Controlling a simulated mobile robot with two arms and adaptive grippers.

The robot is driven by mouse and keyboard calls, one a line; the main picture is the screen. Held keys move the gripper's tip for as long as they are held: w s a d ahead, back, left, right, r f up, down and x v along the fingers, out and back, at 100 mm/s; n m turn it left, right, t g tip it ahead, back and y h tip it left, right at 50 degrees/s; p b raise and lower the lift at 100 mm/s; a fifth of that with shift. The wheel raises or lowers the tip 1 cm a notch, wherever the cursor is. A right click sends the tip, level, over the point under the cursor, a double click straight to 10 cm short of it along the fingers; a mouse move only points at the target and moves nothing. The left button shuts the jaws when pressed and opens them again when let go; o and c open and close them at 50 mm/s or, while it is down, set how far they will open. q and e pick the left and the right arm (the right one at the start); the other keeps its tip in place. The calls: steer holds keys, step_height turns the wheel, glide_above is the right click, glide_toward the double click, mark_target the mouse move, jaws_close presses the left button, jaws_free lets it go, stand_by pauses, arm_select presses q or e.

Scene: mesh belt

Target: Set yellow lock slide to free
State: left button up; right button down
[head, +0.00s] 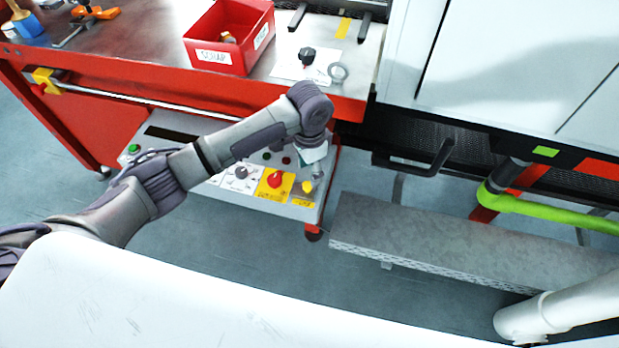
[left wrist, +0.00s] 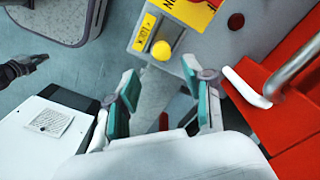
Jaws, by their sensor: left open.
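The yellow lock slide shows as a round yellow knob (head: 307,187) at the right end of the low control panel, beside a yellow label. My left gripper (head: 315,168) reaches down over that end of the panel, just above the knob. In the left wrist view the gripper (left wrist: 164,88) has its two teal-padded fingers apart, with the knob beyond them and nothing between them. My right gripper does not show.
A red rotary switch (head: 275,179) on a yellow plate and a grey knob (head: 241,172) sit left of the yellow knob. The red bench (head: 345,106) with a red scrap bin (head: 229,37) overhangs behind. A grey step (head: 430,235) stands right, with floor between.

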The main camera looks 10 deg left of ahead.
arm_select(q)
step_height(320, 180, up, 6)
steer(key=shift+f, duration=0.1)
stand_by(0.5)
